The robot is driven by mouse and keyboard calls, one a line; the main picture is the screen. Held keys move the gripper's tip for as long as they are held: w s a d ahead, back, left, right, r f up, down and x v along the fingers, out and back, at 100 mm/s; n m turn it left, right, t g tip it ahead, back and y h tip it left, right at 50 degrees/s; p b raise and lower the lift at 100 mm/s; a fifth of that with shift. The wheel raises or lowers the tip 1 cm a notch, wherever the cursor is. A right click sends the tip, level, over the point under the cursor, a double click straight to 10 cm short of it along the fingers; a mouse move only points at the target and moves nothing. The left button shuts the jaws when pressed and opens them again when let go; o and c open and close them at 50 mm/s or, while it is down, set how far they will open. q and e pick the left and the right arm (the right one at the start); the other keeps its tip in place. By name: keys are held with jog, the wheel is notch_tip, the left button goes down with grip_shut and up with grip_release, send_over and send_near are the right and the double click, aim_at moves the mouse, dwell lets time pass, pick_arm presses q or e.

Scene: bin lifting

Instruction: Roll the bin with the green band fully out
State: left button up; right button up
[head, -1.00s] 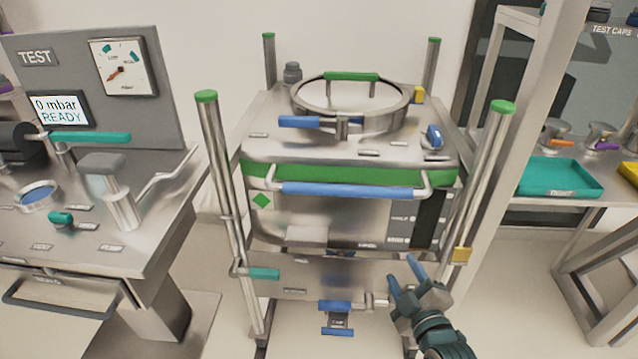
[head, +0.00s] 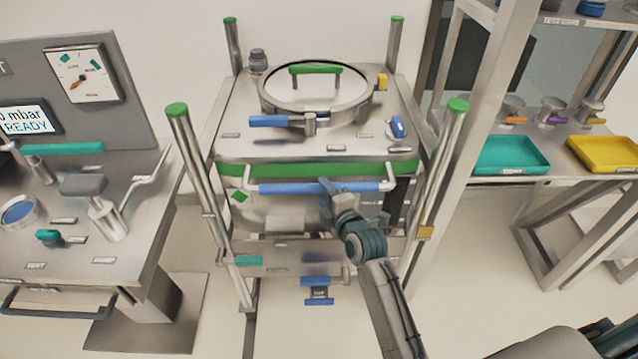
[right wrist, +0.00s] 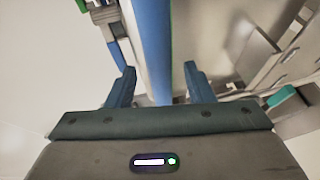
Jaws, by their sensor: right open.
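The bin with the green band (head: 310,169) is a steel box with a round lid (head: 316,92), standing inside a frame of posts with green caps. A blue push handle (head: 285,188) runs across its front, below the band. My right gripper (head: 330,190) is at this handle, right of its middle. In the right wrist view the blue bar (right wrist: 152,50) runs between the two open fingers (right wrist: 158,85); I cannot tell whether they touch it. The gripper and arm hide part of the bin's front. My left gripper is not in view.
A test bench (head: 100,235) with a gauge stands close on the left. On the right a shelf holds a teal tray (head: 511,155) and a yellow tray (head: 603,153). A blue pedal (head: 318,292) sits low at the frame's front. Floor shows on both sides.

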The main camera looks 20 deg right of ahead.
aim_at(323, 192)
jog(key=shift+p+x, duration=0.3)
jog(key=shift+x, duration=1.55)
grip_shut()
